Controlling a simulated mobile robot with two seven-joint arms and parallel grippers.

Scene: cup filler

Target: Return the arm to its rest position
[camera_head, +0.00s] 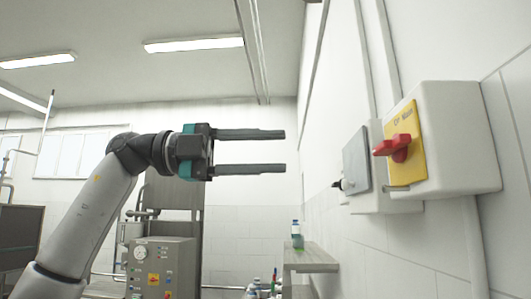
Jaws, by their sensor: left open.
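My left arm comes in from the lower left, and my left gripper (283,151) is raised in the middle of the view. Its two dark fingers are parallel and apart, pointing right, with nothing between them. The fingertips are left of the wall switch boxes and appear clear of them. My right gripper does not show.
A white switch box (461,140) with a yellow plate and red rotary knob (392,147) is on the right wall. A grey box (356,163) is beside it. Below are a shelf (310,258) with a small bottle (296,235) and a control cabinet (165,262).

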